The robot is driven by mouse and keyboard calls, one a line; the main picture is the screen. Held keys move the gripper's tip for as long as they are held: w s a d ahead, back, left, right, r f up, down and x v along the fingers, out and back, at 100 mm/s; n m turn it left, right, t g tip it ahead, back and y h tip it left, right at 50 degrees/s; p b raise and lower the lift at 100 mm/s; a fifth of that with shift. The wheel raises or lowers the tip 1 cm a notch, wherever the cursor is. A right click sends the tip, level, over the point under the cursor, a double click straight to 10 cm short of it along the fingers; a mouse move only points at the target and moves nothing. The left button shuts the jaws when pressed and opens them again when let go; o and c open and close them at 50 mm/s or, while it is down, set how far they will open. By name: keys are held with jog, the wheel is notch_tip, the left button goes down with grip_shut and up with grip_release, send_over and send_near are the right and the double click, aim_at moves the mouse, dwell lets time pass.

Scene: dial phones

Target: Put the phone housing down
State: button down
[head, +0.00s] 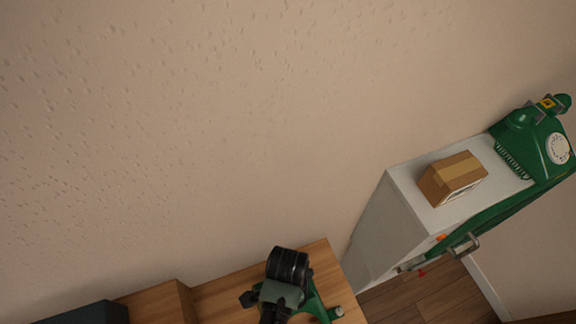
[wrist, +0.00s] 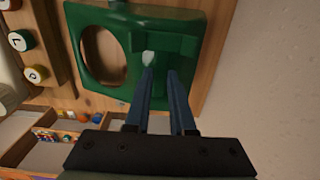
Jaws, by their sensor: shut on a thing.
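The phone housing (wrist: 184,20) is a green shell with a large round opening on its left side. It fills the upper middle of the wrist view, over or against a wooden surface; I cannot tell whether it touches. My gripper (wrist: 163,72) is shut on the housing, its two blue-grey fingers reaching to the housing's right part. A small pale piece shows near the left fingertip. In the head view, a green part of the housing (head: 316,306) shows beside my dark wrist at the bottom; the rest is hidden by my arm or cut off.
A wooden worktop (head: 318,256) lies below, against the wall. A white cabinet (head: 380,220) stands to its right, bearing a cardboard box (head: 455,178) and a large green dial phone (head: 535,145). In the wrist view, lettered round knobs (wrist: 22,40) and compartments with colourful bits (wrist: 50,136) lie left.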

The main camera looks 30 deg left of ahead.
jog(key=shift+f, duration=0.25)
jog(key=shift+f, duration=0.15)
jog(key=c, duration=0.8)
grip_release()
jog(key=shift+o, duration=0.2)
notch_tip(320, 180, up, 12)
